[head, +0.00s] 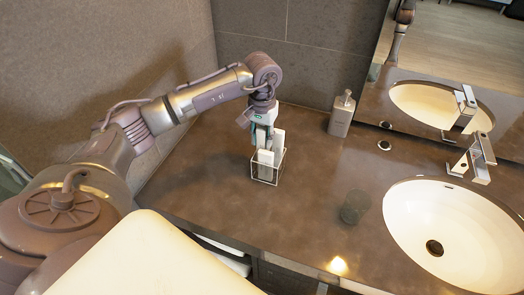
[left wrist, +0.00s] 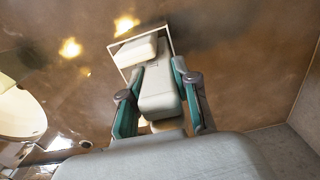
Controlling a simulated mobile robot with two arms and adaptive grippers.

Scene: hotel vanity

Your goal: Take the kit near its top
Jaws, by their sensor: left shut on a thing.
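The kit (left wrist: 158,95) is a slim white box or packet. In the left wrist view its upper part lies between the two teal-padded fingers of my left gripper (left wrist: 158,108), which is shut on it. In the head view my left gripper (head: 260,132) points down over a small square holder (head: 267,181) with a thin pale frame. The held kit appears to stand with its lower part still within the holder. Another white piece (left wrist: 137,52) sits in the holder beside it. The fingers partly hide the kit in the head view. My right gripper is not in view.
A grey soap dispenser (head: 341,114) stands at the back by the wall. A dark clear tumbler (head: 354,206) stands right of the holder. The white basin (head: 455,225) and its tap (head: 476,160) are further right. The brown counter (head: 210,185) is bare left of the holder.

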